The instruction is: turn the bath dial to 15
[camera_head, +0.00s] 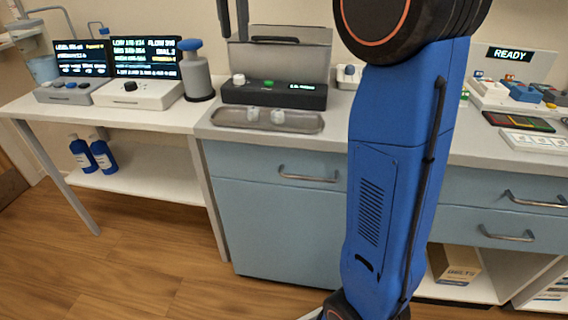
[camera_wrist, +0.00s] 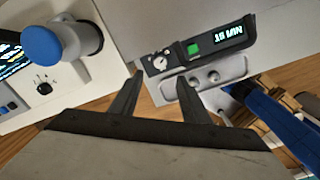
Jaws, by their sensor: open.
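The bath (camera_head: 272,96) is a dark box with a grey upright body behind it, on the counter left of my arm. Its white round dial (camera_head: 238,79) is at the left end of the front panel. A green button (camera_head: 269,83) and a small lit display (camera_head: 301,87) are to its right. In the wrist view the dial (camera_wrist: 160,62) shows between and just beyond the fingertips of my gripper (camera_wrist: 160,76), which is open and empty. The display (camera_wrist: 229,32) appears upside down there; I cannot read its value surely. The gap from fingertips to dial is unclear.
A grey tray (camera_head: 225,116) with small pale items lies before the bath. A blue-topped bottle (camera_head: 197,77) and a white device with a screen (camera_head: 137,94) stand to the left. Modules and a READY screen (camera_head: 509,54) are right of my arm.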

